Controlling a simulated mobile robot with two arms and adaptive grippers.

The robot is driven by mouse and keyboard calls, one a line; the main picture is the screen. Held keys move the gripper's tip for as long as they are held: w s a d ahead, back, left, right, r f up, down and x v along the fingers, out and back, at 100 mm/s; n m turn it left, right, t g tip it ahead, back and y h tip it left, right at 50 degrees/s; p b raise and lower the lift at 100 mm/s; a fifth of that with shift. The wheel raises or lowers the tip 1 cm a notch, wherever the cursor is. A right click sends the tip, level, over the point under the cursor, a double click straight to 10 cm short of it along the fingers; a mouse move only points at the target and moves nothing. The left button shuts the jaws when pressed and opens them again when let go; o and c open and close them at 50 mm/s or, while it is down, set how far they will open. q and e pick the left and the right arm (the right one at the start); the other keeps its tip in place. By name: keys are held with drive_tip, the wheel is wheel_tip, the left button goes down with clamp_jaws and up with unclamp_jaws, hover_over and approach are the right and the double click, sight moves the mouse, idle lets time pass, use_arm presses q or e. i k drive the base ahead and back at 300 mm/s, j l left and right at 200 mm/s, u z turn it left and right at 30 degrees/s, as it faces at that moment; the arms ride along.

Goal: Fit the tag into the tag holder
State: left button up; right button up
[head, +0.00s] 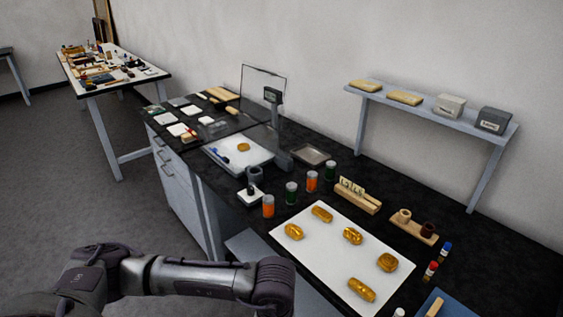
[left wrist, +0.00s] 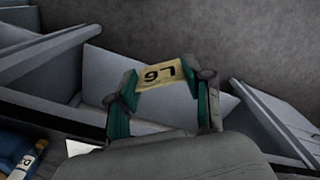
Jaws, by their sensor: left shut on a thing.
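My left gripper (left wrist: 162,84) is shut on a small pale yellow tag (left wrist: 158,73) with black characters, held between its two green-padded fingers in the left wrist view. The tag's characters look upside down there. In the head view my left arm comes in along the bottom, and its gripper and the tag are out of frame. A wooden block (head: 358,201) with pale, dark-marked tags standing in it, apparently the tag holder, sits on the black counter behind the white mat. Its slots are too small to make out. My right gripper is not in view.
The white mat (head: 322,258) holds several gold pieces. A scale (head: 240,150) and a wall shelf (head: 430,108) are farther back.

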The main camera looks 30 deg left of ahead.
sight(285, 157)
drive_tip(key=j+z, duration=0.4)
drive_tip(key=z, duration=0.25)
drive_tip(key=j+z, duration=0.1)
drive_tip(key=j, duration=0.4)
drive_tip(key=j+z, duration=0.1)
drive_tip(key=j, duration=0.35)
drive_tip(key=k+j+z, duration=0.1)
drive_tip(key=j, duration=0.4)
drive_tip(key=k+j+z, duration=0.15)
drive_tip(key=j, duration=0.35)
drive_tip(key=j+z, duration=0.1)
drive_tip(key=j, duration=0.35)
